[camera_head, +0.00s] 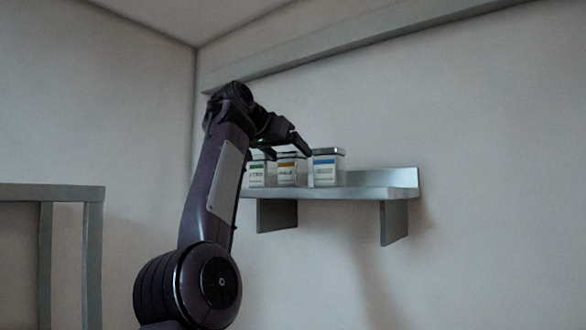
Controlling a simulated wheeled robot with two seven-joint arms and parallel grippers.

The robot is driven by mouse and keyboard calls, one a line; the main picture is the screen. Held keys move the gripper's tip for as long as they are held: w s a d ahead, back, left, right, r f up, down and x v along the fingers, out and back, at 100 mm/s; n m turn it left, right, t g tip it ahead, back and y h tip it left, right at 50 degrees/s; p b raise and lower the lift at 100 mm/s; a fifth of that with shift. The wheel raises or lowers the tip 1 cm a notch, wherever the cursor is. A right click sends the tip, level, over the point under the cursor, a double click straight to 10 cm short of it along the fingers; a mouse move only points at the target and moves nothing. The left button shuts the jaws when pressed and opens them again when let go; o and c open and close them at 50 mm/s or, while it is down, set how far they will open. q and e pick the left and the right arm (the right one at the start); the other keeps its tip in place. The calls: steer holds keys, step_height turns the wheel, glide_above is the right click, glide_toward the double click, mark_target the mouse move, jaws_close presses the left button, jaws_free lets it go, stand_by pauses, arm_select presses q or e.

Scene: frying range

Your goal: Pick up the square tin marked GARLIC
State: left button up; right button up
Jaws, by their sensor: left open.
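Three square tins with metal lids stand in a row on a wall shelf. The left tin (257,174) has a green band, the middle tin (287,174) an orange band, and the right tin (327,170) a blue band. The lettering is too small to read, so I cannot tell which is marked GARLIC. My left gripper (291,154) is open and empty, at lid height by the middle tin. One finger shows in front of the gap between the middle and right tins, the other near the left tin's top. I cannot tell whether it touches any tin. My right gripper is out of view.
The metal shelf (375,192) has a raised back edge and two brackets below. Its right end is bare. A metal rail (330,50) runs along the wall above. A grey frame (50,192) stands at the left.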

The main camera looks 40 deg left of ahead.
arm_select(q)
steer(key=x, duration=0.3)
steer(key=shift+w+a+f+p, duration=0.15)
steer(key=shift+w+a+p, duration=0.1)
steer(key=shift+p, duration=0.15)
steer(key=shift+s+d, duration=0.1)
steer(key=shift+s, duration=0.05)
steer(key=shift+c, duration=0.3)
steer(key=shift+s, duration=0.25)
steer(key=c, duration=0.5)
steer(key=shift+c, duration=1)
steer(key=shift+w, duration=0.1)
steer(key=c, duration=0.5)
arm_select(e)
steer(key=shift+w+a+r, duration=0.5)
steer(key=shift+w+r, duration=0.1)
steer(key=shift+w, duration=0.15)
arm_select(q)
steer(key=shift+d+r, duration=0.15)
steer(key=shift+r, duration=0.1)
